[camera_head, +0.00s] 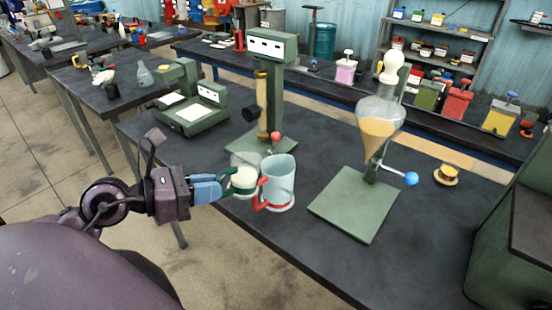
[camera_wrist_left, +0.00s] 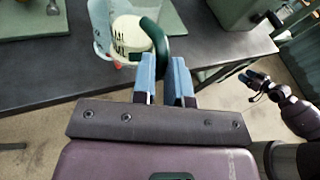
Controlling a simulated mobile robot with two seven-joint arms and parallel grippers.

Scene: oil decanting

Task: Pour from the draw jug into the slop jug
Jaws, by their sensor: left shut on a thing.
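My left gripper (camera_head: 218,187) is shut on the green handle of a clear jug (camera_head: 243,181) with cream-coloured liquid in its lower part. I take it for the draw jug. The jug looks about upright; I cannot tell if its base touches the table. In the left wrist view the blue fingers (camera_wrist_left: 172,82) are at the green handle, and the jug (camera_wrist_left: 131,34) shows dark marks. A clear bluish jug (camera_head: 280,180) with a red handle, probably the slop jug, stands close on its right, near the table's front edge. My right gripper (camera_wrist_left: 257,86) shows small at the right.
A glass funnel vessel (camera_head: 380,115) with amber liquid stands above a green base plate (camera_head: 355,205) to the right. A green column device (camera_head: 270,90) with a red knob rises just behind the jugs. A small amber dish (camera_head: 447,174) is farther right. The table front is bare.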

